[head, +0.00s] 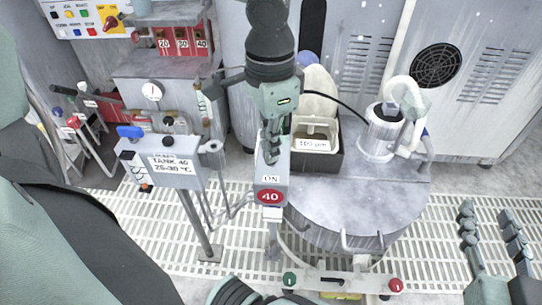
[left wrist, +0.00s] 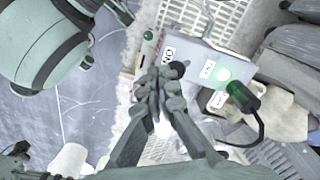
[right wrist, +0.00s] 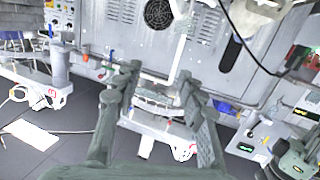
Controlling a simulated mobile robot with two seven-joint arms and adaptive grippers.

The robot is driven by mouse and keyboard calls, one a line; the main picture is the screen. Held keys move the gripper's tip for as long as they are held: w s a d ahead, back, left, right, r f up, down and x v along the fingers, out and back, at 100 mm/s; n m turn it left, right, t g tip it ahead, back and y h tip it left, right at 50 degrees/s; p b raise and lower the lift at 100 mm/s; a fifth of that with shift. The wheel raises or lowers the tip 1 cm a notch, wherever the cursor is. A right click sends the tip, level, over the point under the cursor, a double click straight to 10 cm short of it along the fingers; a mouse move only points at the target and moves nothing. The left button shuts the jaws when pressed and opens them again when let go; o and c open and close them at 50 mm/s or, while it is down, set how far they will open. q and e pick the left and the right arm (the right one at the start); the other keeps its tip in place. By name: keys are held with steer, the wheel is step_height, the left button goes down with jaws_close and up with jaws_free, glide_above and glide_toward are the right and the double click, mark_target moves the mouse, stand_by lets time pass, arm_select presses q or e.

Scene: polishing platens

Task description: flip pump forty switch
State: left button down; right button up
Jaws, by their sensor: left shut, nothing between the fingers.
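The pump forty switch box (head: 271,190) is a grey box on a post in the middle of the head view, with an "ON" label and a red "40" badge on its near end. My left gripper (head: 270,150) is shut and empty, with its fingertips over the top of this box. A small dark knob or lever shows beside the tips; contact cannot be told. My right gripper (head: 489,213) is open and empty, low at the right.
A round metal tank (head: 375,200) stands right of the box. A grey "TANK 40" sign box (head: 172,165) on a post stands to its left. A white bar (head: 345,281) with green and red buttons lies in front. Grating covers the floor.

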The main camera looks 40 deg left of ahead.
steer(key=s+d+f+m+g+h+p, duration=0.2)
steer(key=s+d+f+g+h+p, duration=0.3)
steer(key=s+d+f+g, duration=0.7)
steer(key=s+d+f+h, duration=0.1)
steer(key=s+d+f, duration=0.1)
steer(key=d+f, duration=0.1)
steer(key=shift+s+d+f+g+h, duration=0.25)
steer(key=shift+s+d+g+h, duration=0.1)
steer(key=shift+d, duration=0.45)
stand_by(1.4)
stand_by(0.5)
